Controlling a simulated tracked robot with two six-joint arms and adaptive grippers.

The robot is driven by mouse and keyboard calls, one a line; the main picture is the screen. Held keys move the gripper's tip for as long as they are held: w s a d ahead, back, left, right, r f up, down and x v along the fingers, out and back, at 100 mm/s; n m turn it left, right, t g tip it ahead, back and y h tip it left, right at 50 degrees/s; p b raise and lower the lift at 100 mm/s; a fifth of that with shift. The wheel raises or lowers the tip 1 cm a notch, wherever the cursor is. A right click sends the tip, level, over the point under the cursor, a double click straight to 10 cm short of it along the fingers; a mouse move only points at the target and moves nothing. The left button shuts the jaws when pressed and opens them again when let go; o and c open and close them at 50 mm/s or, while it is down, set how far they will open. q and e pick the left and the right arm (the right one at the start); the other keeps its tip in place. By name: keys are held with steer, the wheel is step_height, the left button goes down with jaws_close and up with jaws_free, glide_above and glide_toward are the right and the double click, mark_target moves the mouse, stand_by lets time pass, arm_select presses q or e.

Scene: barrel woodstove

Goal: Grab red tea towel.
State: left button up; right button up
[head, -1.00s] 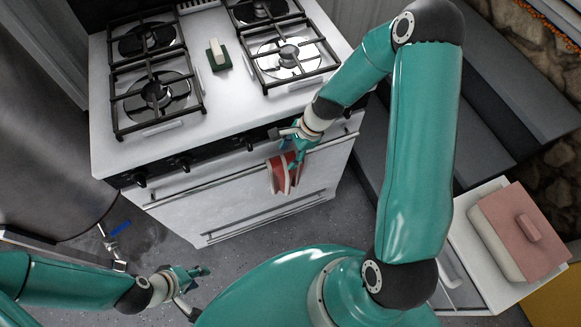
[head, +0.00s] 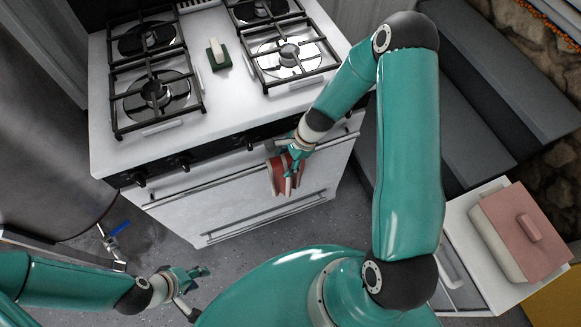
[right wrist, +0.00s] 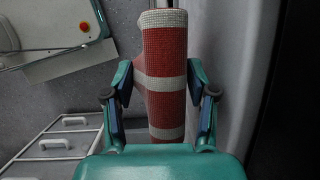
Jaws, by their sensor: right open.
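The red tea towel (head: 287,174) with pale stripes hangs over the handle bar on the front of the white stove. It also shows in the right wrist view (right wrist: 165,55), draped on the bar. My right gripper (head: 288,160) is at the towel in the head view. In the right wrist view my right gripper (right wrist: 164,90) is open, with one finger on each side of the towel. My left gripper (head: 196,274) is low at the left over the floor, away from the towel, with its fingers apart and nothing seen between them.
The white stove (head: 225,105) has several burners and a green and white sponge (head: 218,54) on top. A pink-lidded box (head: 520,230) stands on a white cabinet at the right. A grey metal barrel (head: 40,150) is at the left. Grey floor lies below the stove.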

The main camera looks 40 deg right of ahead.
steer(key=shift+f, duration=0.1)
stand_by(0.3)
jaws_close()
stand_by(0.4)
